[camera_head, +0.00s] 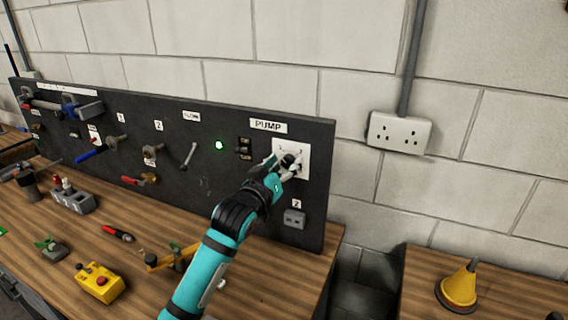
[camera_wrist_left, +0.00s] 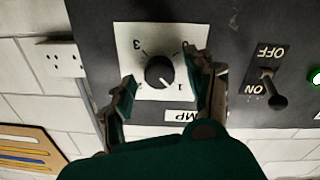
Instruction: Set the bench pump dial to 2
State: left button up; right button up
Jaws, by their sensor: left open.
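The pump dial is a dark round knob (camera_wrist_left: 159,71) on a white square plate (camera_wrist_left: 150,37), below the PUMP label (camera_head: 268,126) on the dark panel. The wrist view shows the plate upside down, with 3, 0 and 1 readable. The knob's white pointer line aims at the 1. My left gripper (camera_head: 287,163) is open at the plate in the head view. In the wrist view its fingers (camera_wrist_left: 161,73) stand on either side of the knob, with gaps between. My right gripper is not in view.
An ON/OFF toggle switch (camera_wrist_left: 272,92) sits beside the dial plate. A green lamp (camera_head: 219,146) is lit on the panel. A grey box (camera_head: 294,218) sits below the dial. The wooden bench holds a yellow box (camera_head: 100,283) with a red button. A wall socket (camera_head: 399,132) is at right.

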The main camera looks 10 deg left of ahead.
pick_arm(q)
jog(key=shift+c, duration=0.4)
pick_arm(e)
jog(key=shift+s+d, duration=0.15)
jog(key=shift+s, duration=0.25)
pick_arm(q)
grip_shut()
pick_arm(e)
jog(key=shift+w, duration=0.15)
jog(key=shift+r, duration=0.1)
